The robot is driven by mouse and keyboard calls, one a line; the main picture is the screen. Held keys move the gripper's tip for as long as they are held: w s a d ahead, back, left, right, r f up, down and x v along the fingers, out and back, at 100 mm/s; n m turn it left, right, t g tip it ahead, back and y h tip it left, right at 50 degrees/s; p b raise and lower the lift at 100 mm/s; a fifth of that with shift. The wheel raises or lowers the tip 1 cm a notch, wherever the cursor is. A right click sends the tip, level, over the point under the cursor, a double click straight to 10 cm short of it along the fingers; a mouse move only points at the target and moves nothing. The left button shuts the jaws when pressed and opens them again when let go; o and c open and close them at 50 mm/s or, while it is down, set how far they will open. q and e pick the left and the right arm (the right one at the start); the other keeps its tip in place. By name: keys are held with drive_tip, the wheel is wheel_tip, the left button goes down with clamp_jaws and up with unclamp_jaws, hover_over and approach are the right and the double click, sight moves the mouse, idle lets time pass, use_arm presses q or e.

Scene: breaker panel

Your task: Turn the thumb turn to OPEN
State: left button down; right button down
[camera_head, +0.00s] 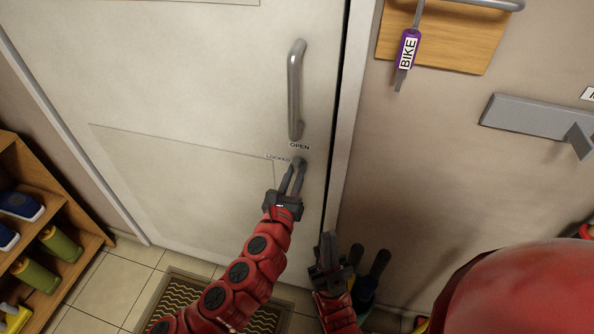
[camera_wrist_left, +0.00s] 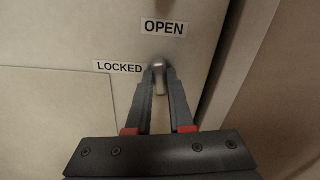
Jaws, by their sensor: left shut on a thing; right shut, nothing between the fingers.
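The thumb turn (camera_wrist_left: 158,66) is a small metal piece on the white door (camera_head: 190,80), just below the OPEN label (camera_wrist_left: 164,27) and to the right of the LOCKED label (camera_wrist_left: 120,67). My left gripper (camera_head: 294,174) is at it, its two fingers shut on it from either side. In the left wrist view the fingers (camera_wrist_left: 160,88) cover part of the thumb turn, so its exact angle is hard to tell. My right gripper (camera_head: 329,252) is shut and empty, low and to the right of the door's edge, apart from the door.
A vertical metal handle (camera_head: 296,90) is on the door above the labels. A purple BIKE tag (camera_head: 408,50) hangs at a wooden board (camera_head: 470,42) on the right wall, near a grey bracket (camera_head: 535,115). A wooden shelf (camera_head: 60,215) with shoes stands at left. A doormat (camera_head: 185,284) lies below.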

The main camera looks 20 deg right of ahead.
sight(296, 171)
use_arm(q)
drive_tip(key=shift+m, duration=0.7)
drive_tip(key=shift+f, duration=0.1)
drive_tip(key=shift+m, duration=0.7)
drive_tip(key=c, duration=0.7)
unclamp_jaws()
drive_tip(key=p+v, duration=0.2)
drive_tip(key=v, duration=0.3)
drive_tip(key=shift+w, duration=0.1)
drive_tip(key=shift+s+a, duration=0.25)
drive_tip(key=shift+s, duration=0.25)
